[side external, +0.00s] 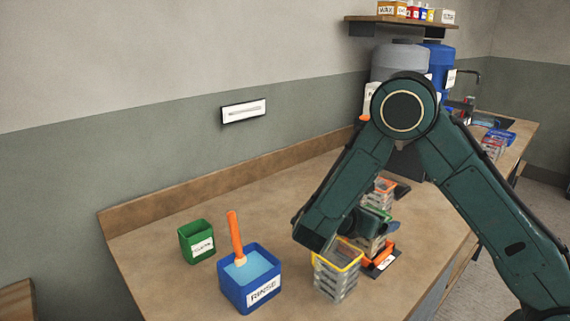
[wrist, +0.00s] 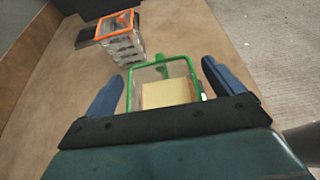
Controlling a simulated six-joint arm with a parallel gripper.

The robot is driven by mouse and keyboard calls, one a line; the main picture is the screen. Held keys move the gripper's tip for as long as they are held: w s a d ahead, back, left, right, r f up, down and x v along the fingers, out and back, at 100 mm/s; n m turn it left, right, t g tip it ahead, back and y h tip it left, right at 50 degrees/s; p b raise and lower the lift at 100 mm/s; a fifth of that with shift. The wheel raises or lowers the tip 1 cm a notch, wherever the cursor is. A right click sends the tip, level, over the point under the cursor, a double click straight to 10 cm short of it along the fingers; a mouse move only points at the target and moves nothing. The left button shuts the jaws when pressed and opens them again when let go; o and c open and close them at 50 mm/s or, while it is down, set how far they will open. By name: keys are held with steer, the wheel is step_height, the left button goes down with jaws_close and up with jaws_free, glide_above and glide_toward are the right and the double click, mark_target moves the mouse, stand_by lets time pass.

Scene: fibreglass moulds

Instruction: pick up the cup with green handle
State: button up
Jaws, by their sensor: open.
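A clear square cup with a green rim and green handle (wrist: 165,72) shows in the wrist view, with pale yellow material seen inside it. My gripper (wrist: 163,75) is open, with one blue finger on each side of this cup. The left finger is close to its left wall and the right finger to its right side; I cannot tell whether either touches. In the side view my gripper (side external: 358,222) reaches down over the bench beside the cup stacks, and my arm hides much of the green-handled cup there.
A yellow-rimmed stack of clear cups (side external: 336,280) stands in front of my gripper. An orange-rimmed stack (wrist: 118,40) stands beyond it. A blue RINSE tub (side external: 250,290) with an orange-handled brush (side external: 235,235) and a green bin (side external: 197,241) are at left. The bench between is clear.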

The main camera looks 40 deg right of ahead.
steer(key=c, duration=1.8)
steer(key=shift+r, duration=0.15)
step_height(320, 180, up, 10)
steer(key=shift+w, duration=0.1)
